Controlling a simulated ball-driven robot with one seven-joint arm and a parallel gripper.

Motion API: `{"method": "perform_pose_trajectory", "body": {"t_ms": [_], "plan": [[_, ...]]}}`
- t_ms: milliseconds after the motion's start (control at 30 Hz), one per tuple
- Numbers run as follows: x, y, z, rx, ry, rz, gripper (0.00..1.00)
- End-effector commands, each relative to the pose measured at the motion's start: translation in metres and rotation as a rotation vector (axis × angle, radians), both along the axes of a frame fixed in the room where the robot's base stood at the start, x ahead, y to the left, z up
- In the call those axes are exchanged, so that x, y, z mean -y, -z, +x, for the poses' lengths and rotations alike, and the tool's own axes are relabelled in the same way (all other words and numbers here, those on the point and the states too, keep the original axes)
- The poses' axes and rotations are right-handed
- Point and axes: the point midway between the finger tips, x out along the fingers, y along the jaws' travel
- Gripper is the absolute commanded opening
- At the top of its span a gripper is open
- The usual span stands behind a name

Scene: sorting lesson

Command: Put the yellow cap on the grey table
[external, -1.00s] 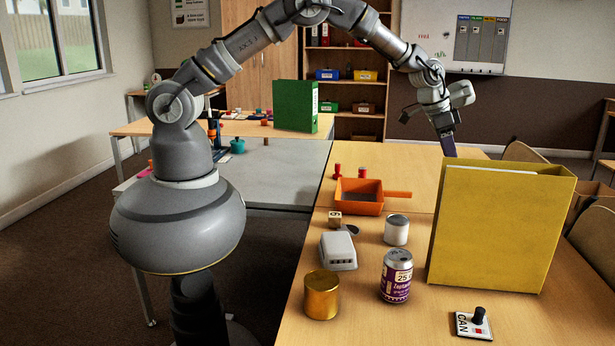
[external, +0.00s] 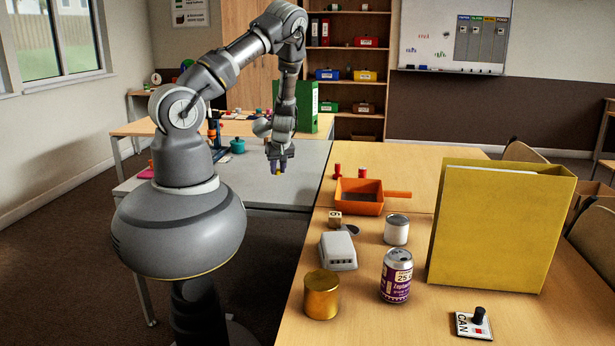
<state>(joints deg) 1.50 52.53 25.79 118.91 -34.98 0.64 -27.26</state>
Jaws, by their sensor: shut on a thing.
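My gripper (external: 277,165) is above the grey table (external: 262,188), near its right side, pointing down. It is shut on a small yellow thing, the yellow cap (external: 278,172), of which only a little shows between and below the fingers. The cap looks a little above the table top, but the exact gap is hard to tell from this view. The part of the grey table under the gripper looks bare.
The wooden table at right holds an orange tray (external: 359,205), a yellow binder (external: 498,230), a can (external: 396,276) and a gold tin (external: 321,296). The grey table's middle is clear.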

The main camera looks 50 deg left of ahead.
Motion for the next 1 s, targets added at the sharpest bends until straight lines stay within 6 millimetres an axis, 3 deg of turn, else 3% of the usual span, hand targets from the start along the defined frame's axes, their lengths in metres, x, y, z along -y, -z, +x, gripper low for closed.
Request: {"method": "perform_pose_trajectory", "body": {"t_ms": [33,200,300,400,567,733,1000], "plan": [[-0.018,0.004,-0.026,-0.004,-0.098,-0.001,0.00],[-0.057,0.009,-0.100,-0.001,-0.384,-0.001,0.00],[-0.068,0.009,-0.129,0.000,-0.490,-0.002,0.00],[-0.073,0.009,-0.147,0.000,-0.552,-0.001,0.00],[-0.075,0.008,-0.154,0.002,-0.579,0.000,0.00],[-0.081,0.010,-0.148,0.003,-0.577,0.001,0.00],[-0.137,0.020,-0.094,0.003,-0.571,0.004,0.00]]}}
